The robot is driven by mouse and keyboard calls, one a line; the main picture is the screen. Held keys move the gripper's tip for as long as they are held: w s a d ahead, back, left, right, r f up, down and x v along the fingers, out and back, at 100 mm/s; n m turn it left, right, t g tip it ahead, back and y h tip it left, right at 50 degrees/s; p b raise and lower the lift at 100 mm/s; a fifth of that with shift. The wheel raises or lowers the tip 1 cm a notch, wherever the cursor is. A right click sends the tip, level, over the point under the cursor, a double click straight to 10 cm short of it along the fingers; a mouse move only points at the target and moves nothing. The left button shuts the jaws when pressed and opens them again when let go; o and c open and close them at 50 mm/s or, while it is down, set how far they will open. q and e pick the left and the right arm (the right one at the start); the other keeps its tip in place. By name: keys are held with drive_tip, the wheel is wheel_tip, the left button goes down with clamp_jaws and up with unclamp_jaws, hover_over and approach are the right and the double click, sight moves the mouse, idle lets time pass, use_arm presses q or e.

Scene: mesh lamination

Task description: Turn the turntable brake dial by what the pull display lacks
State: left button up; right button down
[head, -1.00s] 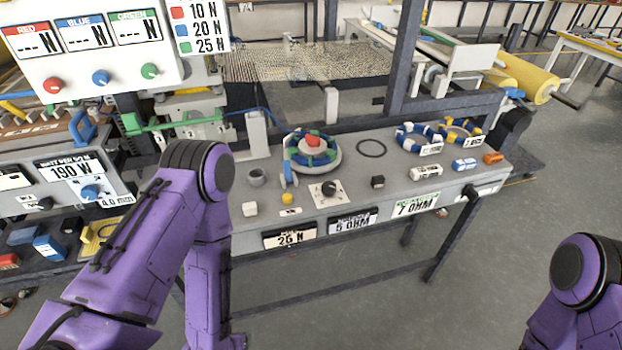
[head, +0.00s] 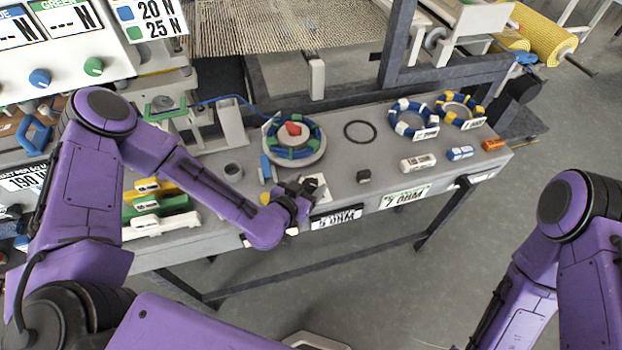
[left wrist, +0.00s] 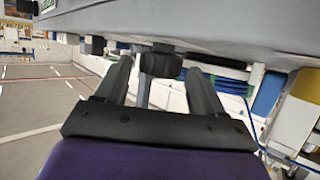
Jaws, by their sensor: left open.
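The turntable (head: 318,158) stands on the grey bench, with a blue, white and green ring on it and a red piece at its centre. The black brake dial is in front of it on a white plate (head: 321,187), largely covered by my left gripper (head: 306,191) in the head view. In the left wrist view the dark dial knob (left wrist: 161,64) shows between the tips of my open left fingers (left wrist: 160,75); I cannot tell whether they touch it. The front display that read 26 N earlier is hidden behind my left arm. My right gripper is out of view.
Two ohm displays (head: 336,217) (head: 404,196) are on the bench front. A small black block (head: 363,176) and a black ring (head: 360,131) lie right of the dial. Floor in front is clear.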

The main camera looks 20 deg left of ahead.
use_arm(q)
drive_tip(key=shift+w+d+f, duration=0.15)
drive_tip(key=shift+w+f, duration=0.05)
drive_tip(key=shift+w, duration=0.35)
drive_tip(key=shift+w+f, duration=0.1)
drive_tip(key=shift+w, duration=0.1)
drive_tip(key=c, duration=1)
